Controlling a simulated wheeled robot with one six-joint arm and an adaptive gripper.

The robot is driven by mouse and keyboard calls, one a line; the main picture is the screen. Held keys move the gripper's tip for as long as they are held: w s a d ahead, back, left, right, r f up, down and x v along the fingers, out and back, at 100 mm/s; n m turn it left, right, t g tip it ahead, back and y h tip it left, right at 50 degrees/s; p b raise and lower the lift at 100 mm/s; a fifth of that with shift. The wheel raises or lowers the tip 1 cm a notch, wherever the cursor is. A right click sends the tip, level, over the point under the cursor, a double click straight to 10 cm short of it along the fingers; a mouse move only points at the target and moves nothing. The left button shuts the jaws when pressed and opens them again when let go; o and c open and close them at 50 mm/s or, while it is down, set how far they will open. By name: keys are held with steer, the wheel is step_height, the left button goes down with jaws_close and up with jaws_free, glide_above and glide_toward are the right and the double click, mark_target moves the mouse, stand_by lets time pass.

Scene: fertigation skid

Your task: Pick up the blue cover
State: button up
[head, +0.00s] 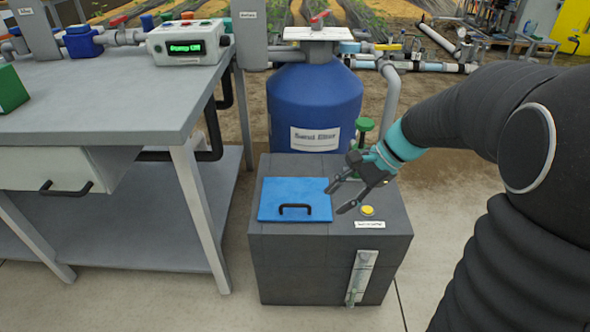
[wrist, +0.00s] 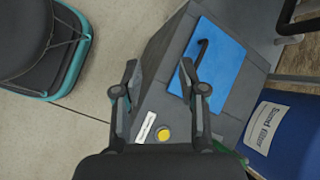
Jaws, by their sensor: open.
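The blue cover (head: 283,199) is a flat square plate lying on the left part of the top of a dark grey box (head: 310,270). It has a black bar handle (head: 295,207) near its front edge. My gripper (head: 338,198) is open and empty, above the right part of the box top and just right of the cover. In the wrist view the cover (wrist: 216,70) lies beyond the fingertips of my gripper (wrist: 160,75), toward the upper right, with its handle (wrist: 199,55) showing. The gripper does not appear to touch the cover.
A yellow button (head: 367,210) and a white label are on the box top's right. A blue sand filter tank (head: 315,105) stands behind the box. A grey workbench (head: 110,105) is close on the left. Open floor (head: 440,215) lies to the right.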

mark_target(295, 205)
steer(key=w+d+f+m+y, duration=0.2)
steer(key=w+f+m+y, duration=0.3)
steer(key=w+f+m, duration=0.4)
steer(key=a+f, duration=0.1)
steer(key=a, duration=0.1)
steer(key=w+a+n+b, duration=0.1)
steer(key=a, duration=0.2)
steer(key=a+f+n, duration=0.1)
steer(key=a, duration=0.1)
steer(key=shift+w+a+f+t, duration=0.25)
steer(key=shift+w+f+t, duration=0.05)
steer(key=shift+w+f, duration=0.1)
steer(key=shift+d+f+x, duration=0.1)
steer(key=shift+f+x, duration=0.1)
steer(key=shift+x, duration=1.1)
steer(key=shift+d+f+x, duration=0.1)
steer(key=shift+f+x, duration=0.1)
steer(key=shift+x, duration=1.1)
steer(key=shift+w, duration=0.15)
jaws_close()
